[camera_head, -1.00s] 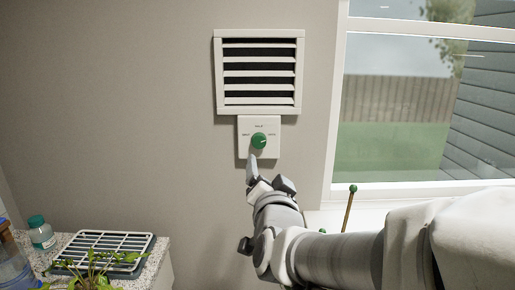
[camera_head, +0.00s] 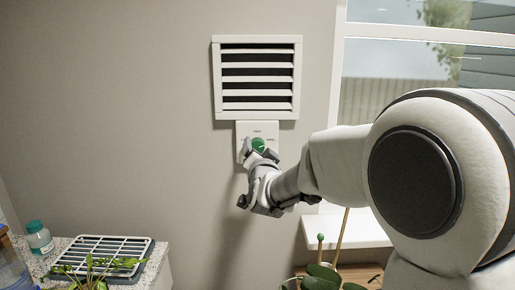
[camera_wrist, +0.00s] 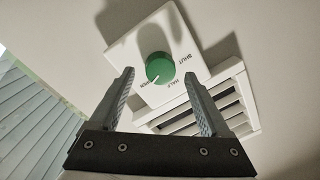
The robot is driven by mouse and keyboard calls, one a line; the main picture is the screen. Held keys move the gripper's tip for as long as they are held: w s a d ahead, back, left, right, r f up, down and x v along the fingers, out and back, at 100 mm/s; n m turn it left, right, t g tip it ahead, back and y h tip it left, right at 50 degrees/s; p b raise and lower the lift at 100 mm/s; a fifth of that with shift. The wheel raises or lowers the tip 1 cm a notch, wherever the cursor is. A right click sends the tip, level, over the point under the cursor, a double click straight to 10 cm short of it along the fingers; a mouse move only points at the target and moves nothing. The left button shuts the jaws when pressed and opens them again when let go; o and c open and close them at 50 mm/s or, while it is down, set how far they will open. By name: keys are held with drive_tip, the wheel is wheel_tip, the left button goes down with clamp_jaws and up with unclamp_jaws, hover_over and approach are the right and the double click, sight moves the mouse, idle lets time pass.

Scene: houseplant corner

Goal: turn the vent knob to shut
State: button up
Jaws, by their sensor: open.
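The green vent knob (camera_head: 258,145) sits on a white wall plate (camera_head: 243,128) under the louvred vent (camera_head: 256,43). The vent slats show dark gaps. In the wrist view the knob (camera_wrist: 159,67) carries a white mark pointing at the OPEN label. HALF and SHUT are printed further round the plate (camera_wrist: 187,48). My gripper (camera_head: 260,153) is open at the plate, and partly covers it in the head view. In the wrist view its two fingers (camera_wrist: 159,75) stand on either side of the knob, with gaps; contact is not visible.
A window (camera_head: 385,75) with a white sill (camera_head: 345,232) is to the right, with a potted plant (camera_head: 322,278) below it. A counter (camera_head: 157,262) at lower left bears a white rack (camera_head: 105,250) and a teal-capped bottle (camera_head: 39,238). The wall left of the vent is bare.

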drive_tip(key=shift+w, duration=0.85)
clamp_jaws()
